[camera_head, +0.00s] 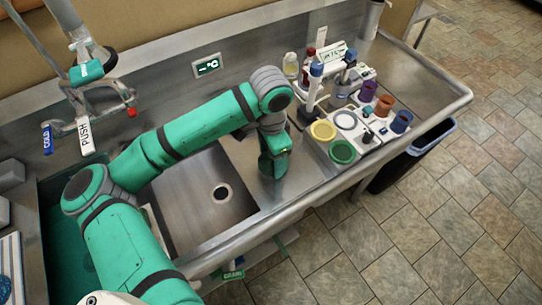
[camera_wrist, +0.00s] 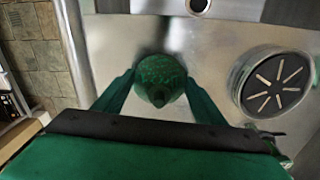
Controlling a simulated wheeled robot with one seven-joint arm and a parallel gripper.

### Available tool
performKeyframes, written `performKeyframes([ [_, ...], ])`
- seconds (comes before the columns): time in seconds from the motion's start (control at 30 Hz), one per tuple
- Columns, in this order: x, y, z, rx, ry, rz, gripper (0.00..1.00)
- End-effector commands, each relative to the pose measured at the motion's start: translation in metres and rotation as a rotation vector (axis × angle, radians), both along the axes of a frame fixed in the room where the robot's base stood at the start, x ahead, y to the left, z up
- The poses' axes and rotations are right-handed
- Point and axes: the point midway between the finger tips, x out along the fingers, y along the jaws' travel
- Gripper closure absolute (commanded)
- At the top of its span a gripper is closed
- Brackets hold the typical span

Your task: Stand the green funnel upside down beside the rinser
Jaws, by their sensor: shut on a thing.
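In the wrist view, the green funnel (camera_wrist: 160,75) is a round green shape between the two fingers of my gripper (camera_wrist: 158,95). My gripper is shut on it. A dark, narrow tip on the funnel points towards the camera, and its wide part faces the steel. I cannot tell whether it touches the steel. In the head view, my gripper (camera_head: 273,165) is low over the counter right of the sink; the funnel cannot be made out and the rinser is hidden.
The sink basin (camera_head: 185,195) is left of my gripper. To the right, a pale tray (camera_head: 330,140) carries yellow, white and green round pieces; coloured cups and bottles stand behind. The counter's raised front edge (camera_head: 320,195) is close. A bin (camera_head: 440,135) stands beyond.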

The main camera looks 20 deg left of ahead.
Motion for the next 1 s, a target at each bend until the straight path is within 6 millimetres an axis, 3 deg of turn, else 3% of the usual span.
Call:
performKeyframes([
  [0.7,-0.0003,0.0003,-0.0094,0.000,0.001,0.000,0.57],
  [0.73,-0.0002,0.0004,-0.0091,0.000,0.001,0.000,0.29],
  [0.8,-0.0003,0.0003,-0.0091,0.000,0.001,0.000,0.14],
  [1.0,-0.0002,0.0002,-0.0090,0.000,0.001,0.000,0.14],
])
